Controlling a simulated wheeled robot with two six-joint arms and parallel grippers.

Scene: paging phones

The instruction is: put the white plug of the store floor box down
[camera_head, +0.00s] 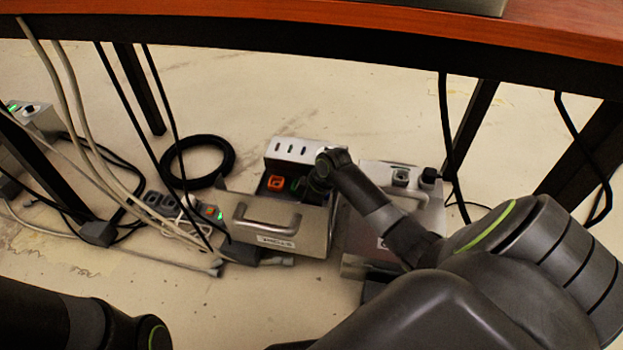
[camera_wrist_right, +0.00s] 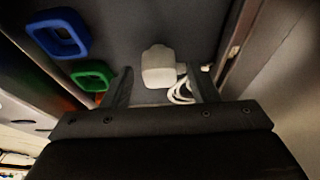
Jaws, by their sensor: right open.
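The store floor box (camera_head: 262,214) stands open on the floor, with a handle and a label on its front. My right gripper (camera_head: 318,175) reaches down into its right part. In the right wrist view, the white plug (camera_wrist_right: 158,66) is inside the box, ahead of my open right gripper (camera_wrist_right: 163,88) and between its fingers. A coiled white cable (camera_wrist_right: 181,92) lies beside the plug, near one finger. I cannot tell whether the fingers touch the plug. In the head view the plug is hidden by my arm. My left gripper is out of view.
Inside the box are a blue socket frame (camera_wrist_right: 58,34), a green one (camera_wrist_right: 92,76) and an orange one (camera_head: 275,182). A second metal box (camera_head: 374,250) stands close on the right. Loose cables and a power strip (camera_head: 160,203) lie left. The desk edge (camera_head: 330,30) hangs above.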

